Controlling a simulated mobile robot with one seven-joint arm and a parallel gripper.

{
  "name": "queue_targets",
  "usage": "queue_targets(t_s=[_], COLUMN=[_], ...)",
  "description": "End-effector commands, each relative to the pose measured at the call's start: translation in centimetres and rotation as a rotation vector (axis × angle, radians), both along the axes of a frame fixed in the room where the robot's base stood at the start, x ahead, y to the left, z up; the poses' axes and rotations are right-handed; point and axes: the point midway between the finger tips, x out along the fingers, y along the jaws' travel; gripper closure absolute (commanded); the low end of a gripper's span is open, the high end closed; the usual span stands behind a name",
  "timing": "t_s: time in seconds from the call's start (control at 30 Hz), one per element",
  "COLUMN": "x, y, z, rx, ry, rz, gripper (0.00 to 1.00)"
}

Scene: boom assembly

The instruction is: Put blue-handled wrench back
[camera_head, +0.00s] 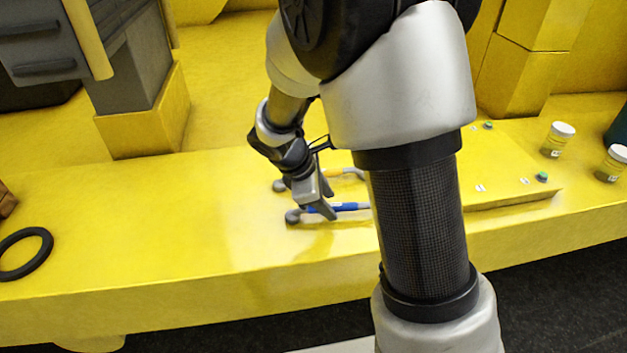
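The blue-handled wrench (350,206) lies roughly level over the yellow bench, its round grey end (293,217) pointing left. My arm hides its right end. My gripper (323,209) points down at the wrench, with its fingertips at the left part of the blue handle. I cannot tell whether the fingers are closed on the handle, or whether the wrench touches the bench. A second tool with an orange-yellow handle (347,171) lies just behind, its round grey end (279,186) also to the left, partly hidden by my gripper.
A raised yellow board (510,195) with green knobs and white labels is at right. Two white-lidded jars (557,140) (612,163) stand beyond it. A black ring (24,253) lies at far left. The bench's left middle is clear; a grey cabinet (125,70) stands behind.

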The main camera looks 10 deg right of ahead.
Motion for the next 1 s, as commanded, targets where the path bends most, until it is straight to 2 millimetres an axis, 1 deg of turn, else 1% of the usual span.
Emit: queue_targets(t_s=[0.03,0.17,0.4,0.6,0.7,0.8,0.93,1.0], x=[0.0,-0.5,-1.5,-2.3,-2.5,-2.7,-2.8,-3.1], y=[0.5,1.7,4.2,5.8,6.4,6.7,6.7,6.3], z=[1.0,3.7,9.0,12.5,13.6,14.2,14.6,15.1], rx=[0.002,0.003,0.003,0.002,0.001,0.001,0.002,0.017], ry=[-0.004,-0.006,-0.006,-0.003,-0.003,-0.002,-0.003,-0.016], rz=[0.001,0.002,0.002,0.001,0.002,0.001,-0.003,-0.028], gripper=[0.62,0.62,0.62,0.62,0.62,0.62,0.62,0.62])
